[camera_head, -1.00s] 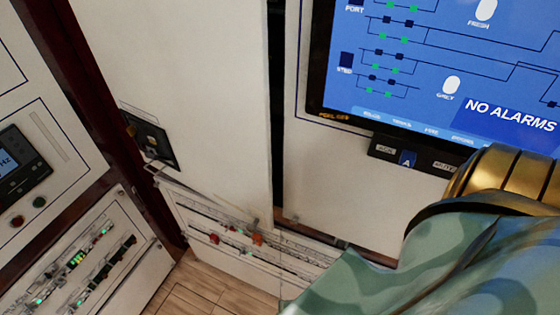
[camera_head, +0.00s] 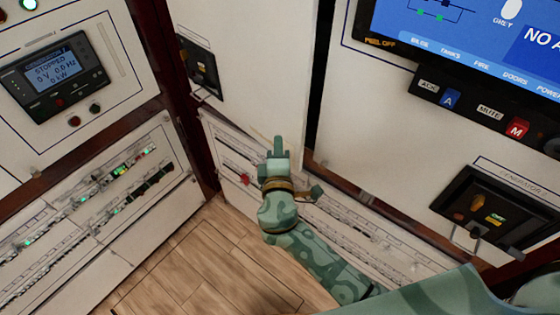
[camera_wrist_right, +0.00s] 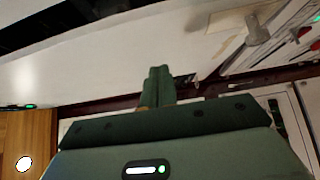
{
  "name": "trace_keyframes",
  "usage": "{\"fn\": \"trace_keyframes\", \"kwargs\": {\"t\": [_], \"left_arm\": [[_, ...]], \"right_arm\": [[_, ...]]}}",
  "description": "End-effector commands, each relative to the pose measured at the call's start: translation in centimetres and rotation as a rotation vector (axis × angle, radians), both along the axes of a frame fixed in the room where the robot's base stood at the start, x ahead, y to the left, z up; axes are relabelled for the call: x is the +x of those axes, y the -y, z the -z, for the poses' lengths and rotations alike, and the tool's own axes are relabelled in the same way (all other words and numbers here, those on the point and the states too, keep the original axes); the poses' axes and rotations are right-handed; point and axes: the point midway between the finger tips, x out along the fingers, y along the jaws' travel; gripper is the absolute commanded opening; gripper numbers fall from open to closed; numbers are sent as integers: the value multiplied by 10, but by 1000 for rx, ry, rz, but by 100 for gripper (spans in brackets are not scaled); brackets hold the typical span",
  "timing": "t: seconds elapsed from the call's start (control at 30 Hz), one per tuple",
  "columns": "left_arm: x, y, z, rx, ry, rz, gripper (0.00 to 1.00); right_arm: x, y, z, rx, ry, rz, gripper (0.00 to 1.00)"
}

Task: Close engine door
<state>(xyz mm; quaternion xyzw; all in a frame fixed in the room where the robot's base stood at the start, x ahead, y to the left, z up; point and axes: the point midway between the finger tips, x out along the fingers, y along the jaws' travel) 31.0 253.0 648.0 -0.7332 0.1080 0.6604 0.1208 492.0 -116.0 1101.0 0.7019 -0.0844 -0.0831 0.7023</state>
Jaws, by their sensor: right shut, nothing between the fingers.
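A tall white door panel (camera_head: 250,60) stands at the top middle of the head view, with a dark latch (camera_head: 198,68) near its left side. A dark gap runs along its right edge; its lower edge overlaps the breaker row below. I take it as the engine door, but no label on it is readable. My right gripper (camera_head: 278,145) is at the panel's lower right part, fingers together and empty; I cannot tell whether it touches. In the right wrist view the shut fingers (camera_wrist_right: 160,85) point at a white surface (camera_wrist_right: 100,75). My left gripper is not in view.
A breaker row (camera_head: 350,215) runs below the door, under my right forearm. A generator panel (camera_head: 490,210) and a display (camera_head: 465,30) are on the right. A cabinet with a small screen (camera_head: 55,75) is on the left. The wooden floor (camera_head: 180,270) is clear.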

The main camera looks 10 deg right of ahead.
Motion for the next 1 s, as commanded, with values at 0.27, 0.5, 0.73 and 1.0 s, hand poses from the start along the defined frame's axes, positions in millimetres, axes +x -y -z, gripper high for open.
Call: {"fn": "trace_keyframes", "kwargs": {"t": [0.27,0.5,0.73,1.0], "left_arm": [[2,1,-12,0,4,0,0],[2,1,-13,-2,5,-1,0],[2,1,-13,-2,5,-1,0],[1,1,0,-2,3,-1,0]], "right_arm": [[27,29,0,-2,-3,-1,0],[31,37,1,1,-3,-1,0],[31,37,2,1,-3,-1,0],[53,74,4,-2,-1,3,0]]}}
